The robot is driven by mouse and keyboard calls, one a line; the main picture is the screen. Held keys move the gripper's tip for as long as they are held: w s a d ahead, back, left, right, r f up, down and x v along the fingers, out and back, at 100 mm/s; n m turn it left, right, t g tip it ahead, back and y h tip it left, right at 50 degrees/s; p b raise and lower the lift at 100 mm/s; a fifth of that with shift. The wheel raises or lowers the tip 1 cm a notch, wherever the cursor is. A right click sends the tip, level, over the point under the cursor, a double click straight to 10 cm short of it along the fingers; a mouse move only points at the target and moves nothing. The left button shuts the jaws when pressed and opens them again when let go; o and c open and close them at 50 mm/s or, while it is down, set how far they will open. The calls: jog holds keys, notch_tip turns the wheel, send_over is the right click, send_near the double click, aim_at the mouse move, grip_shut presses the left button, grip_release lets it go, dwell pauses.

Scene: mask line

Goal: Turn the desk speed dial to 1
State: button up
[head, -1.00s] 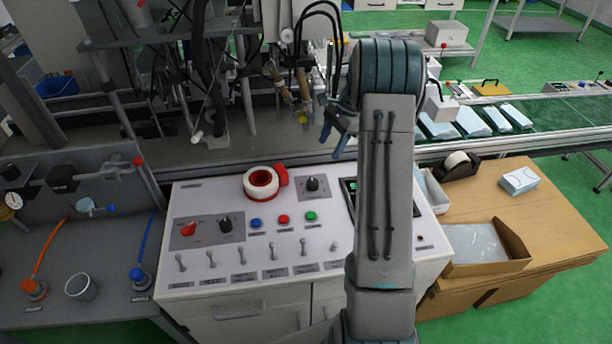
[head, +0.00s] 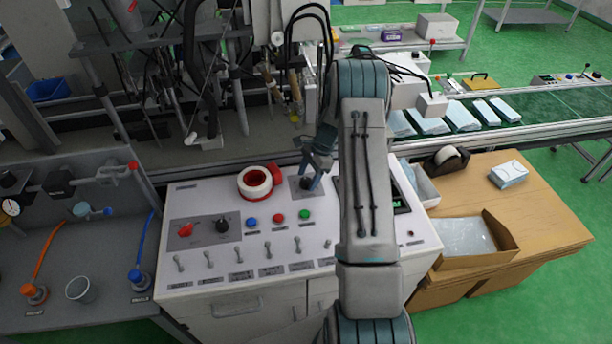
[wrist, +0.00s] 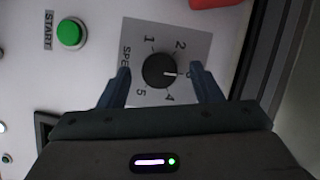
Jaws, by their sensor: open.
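The speed dial (wrist: 159,71) is a round black knob on a grey plate (wrist: 145,35) marked SPEED and 1 to 5. Its white pointer line points right in the wrist view, at the 3. My gripper (wrist: 160,69) is open, with one blue finger on each side of the knob and a visible gap on both sides. In the head view my gripper (head: 314,172) is over the dial (head: 305,184), which it partly covers. Whether the fingertips reach down to the knob's height is unclear.
The green START button (wrist: 70,34) is left of the dial in the wrist view. On the white desk (head: 200,275), a red mushroom button with a white ring (head: 256,183), another black knob (head: 222,225), a red switch (head: 185,230) and several toggles stand nearby.

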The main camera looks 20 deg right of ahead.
jog(key=shift+a+f, duration=0.2)
jog(key=shift+f, duration=0.15)
jog(key=c, duration=1)
